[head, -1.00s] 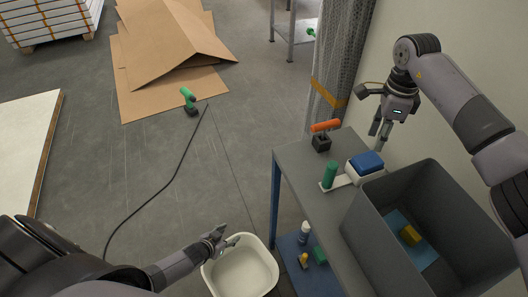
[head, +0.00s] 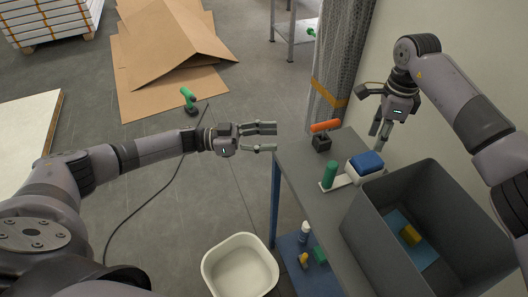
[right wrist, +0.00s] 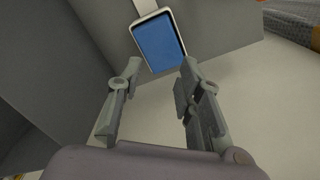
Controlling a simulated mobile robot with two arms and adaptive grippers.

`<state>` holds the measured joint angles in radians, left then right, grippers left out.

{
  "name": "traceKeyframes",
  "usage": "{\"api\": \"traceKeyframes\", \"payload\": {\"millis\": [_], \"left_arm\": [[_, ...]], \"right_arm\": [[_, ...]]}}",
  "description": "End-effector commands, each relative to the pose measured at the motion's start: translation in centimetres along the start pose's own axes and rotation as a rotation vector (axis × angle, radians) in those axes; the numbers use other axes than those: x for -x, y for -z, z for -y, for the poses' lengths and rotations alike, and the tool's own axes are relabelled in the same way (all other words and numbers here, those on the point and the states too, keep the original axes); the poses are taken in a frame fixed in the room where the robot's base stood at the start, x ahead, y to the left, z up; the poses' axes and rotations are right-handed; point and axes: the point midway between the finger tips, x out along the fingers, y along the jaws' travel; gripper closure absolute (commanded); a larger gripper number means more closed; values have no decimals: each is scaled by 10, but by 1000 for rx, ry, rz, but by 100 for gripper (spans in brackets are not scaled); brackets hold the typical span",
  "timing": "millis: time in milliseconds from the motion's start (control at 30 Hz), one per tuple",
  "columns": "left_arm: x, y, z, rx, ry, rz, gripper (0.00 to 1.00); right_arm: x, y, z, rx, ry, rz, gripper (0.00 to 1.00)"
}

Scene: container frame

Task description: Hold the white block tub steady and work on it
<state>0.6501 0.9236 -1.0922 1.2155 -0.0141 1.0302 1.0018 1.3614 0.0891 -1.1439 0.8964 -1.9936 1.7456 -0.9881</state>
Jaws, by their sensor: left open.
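A small white tub with a blue top or filling (head: 366,164) stands on the grey table beside the dark bin. It also shows in the right wrist view (right wrist: 158,42). A larger empty white tub (head: 240,268) is low down left of the table. My left gripper (head: 275,138) is open and empty at the table's far left corner, apart from both tubs. My right gripper (head: 381,136) is open and empty just beyond the small tub. In the right wrist view its fingers (right wrist: 161,66) are apart, with the blue surface beyond them.
A green cylinder (head: 329,175) stands on a white strip by the small tub. An orange-handled tool (head: 325,128) stands in a black holder. A green drill (head: 189,98) and cable lie on open floor.

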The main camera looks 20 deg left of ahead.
Motion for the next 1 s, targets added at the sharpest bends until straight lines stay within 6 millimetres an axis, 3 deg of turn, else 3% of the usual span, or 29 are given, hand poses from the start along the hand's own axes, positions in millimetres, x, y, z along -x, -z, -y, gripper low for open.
{"api": "traceKeyframes", "payload": {"millis": [100, 200, 467, 667, 1000], "left_arm": [[2, -3, -27, -7, -118, 41, 52], [5, -6, -41, -6, -175, 60, 52], [3, -8, -49, -3, -205, 68, 52], [-22, -9, -54, -4, -206, 66, 52], [-89, -14, -68, -4, -204, 66, 52]], "right_arm": [[0, 0, 0, 0, 0, 0, 67], [0, 0, 0, 0, 0, 0, 67], [0, 0, 0, 0, 0, 0, 67], [0, 0, 0, 0, 0, 0, 67], [0, 0, 0, 0, 0, 0, 67]]}}
